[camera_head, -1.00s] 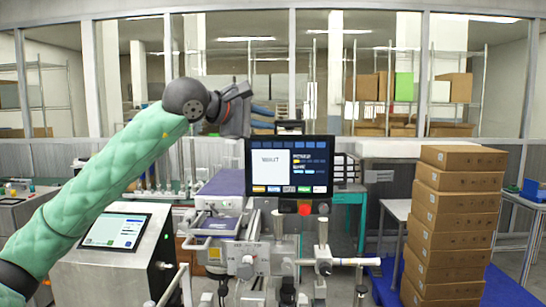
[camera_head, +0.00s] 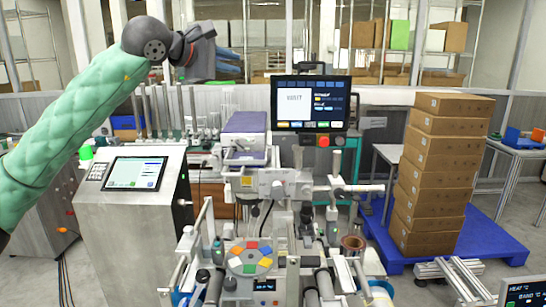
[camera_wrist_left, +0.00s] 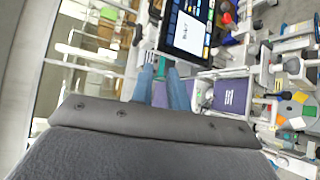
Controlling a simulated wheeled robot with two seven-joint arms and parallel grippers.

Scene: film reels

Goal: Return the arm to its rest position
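My left arm (camera_head: 75,115), in a green padded sleeve, comes in from the left of the head view and reaches up and forward. Its dark gripper (camera_head: 229,61) is held high, above and left of the machine's monitor. In the left wrist view the two blue fingers of the left gripper (camera_wrist_left: 161,76) stand apart with nothing between them, so it is open and empty. My right gripper is not in view.
The machine with its monitor (camera_head: 310,103) stands ahead; a coloured disc (camera_head: 250,257) and a brown roll (camera_head: 353,243) are on its front. A steel cabinet with a touchscreen (camera_head: 135,173) stands left. Stacked cartons (camera_head: 432,175) stand on a blue pallet (camera_head: 483,240) at right.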

